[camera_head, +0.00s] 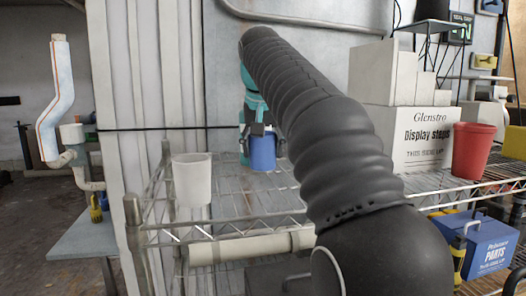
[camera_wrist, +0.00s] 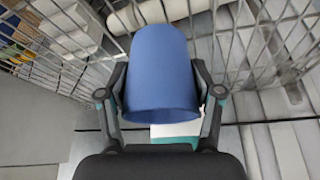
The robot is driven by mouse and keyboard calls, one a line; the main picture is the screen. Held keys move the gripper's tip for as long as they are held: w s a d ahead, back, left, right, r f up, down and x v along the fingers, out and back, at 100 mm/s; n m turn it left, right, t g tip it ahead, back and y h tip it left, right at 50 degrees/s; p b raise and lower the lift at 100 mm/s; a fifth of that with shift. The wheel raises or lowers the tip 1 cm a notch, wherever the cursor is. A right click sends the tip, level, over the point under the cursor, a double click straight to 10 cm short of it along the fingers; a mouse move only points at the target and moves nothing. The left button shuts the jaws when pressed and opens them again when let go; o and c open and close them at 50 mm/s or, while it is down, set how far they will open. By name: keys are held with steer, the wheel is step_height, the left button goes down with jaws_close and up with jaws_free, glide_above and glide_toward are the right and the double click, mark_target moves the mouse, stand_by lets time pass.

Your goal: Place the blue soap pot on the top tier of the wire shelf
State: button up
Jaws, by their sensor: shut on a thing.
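The blue soap pot (camera_head: 263,152) is at the far side of the wire shelf's top tier (camera_head: 235,203), partly behind my arm. In the wrist view the pot (camera_wrist: 160,75) fills the middle, with a finger on each side. My gripper (camera_head: 258,128) is shut on the pot and reaches it from above and behind. Whether the pot's base touches the wires or hangs just above them I cannot tell. The wire grid also shows behind the pot in the wrist view (camera_wrist: 235,50).
A white cup (camera_head: 192,180) stands at the tier's left front. A red cup (camera_head: 473,150), a white display-step box (camera_head: 425,145) and stacked white blocks (camera_head: 385,75) stand on the right. A blue parts box (camera_head: 487,245) is lower right. Bare wire lies between white cup and pot.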

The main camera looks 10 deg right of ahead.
steer(key=shift+w+d+f+b, duration=0.2)
steer(key=shift+w+f+b, duration=0.1)
steer(key=shift+w+f, duration=0.3)
steer(key=shift+s+f, duration=0.1)
steer(key=shift+f, duration=0.1)
steer(key=shift+f, duration=0.1)
steer(key=o, duration=1.1)
steer(key=shift+p+v, duration=0.7)
steer(key=shift+v, duration=5.4)
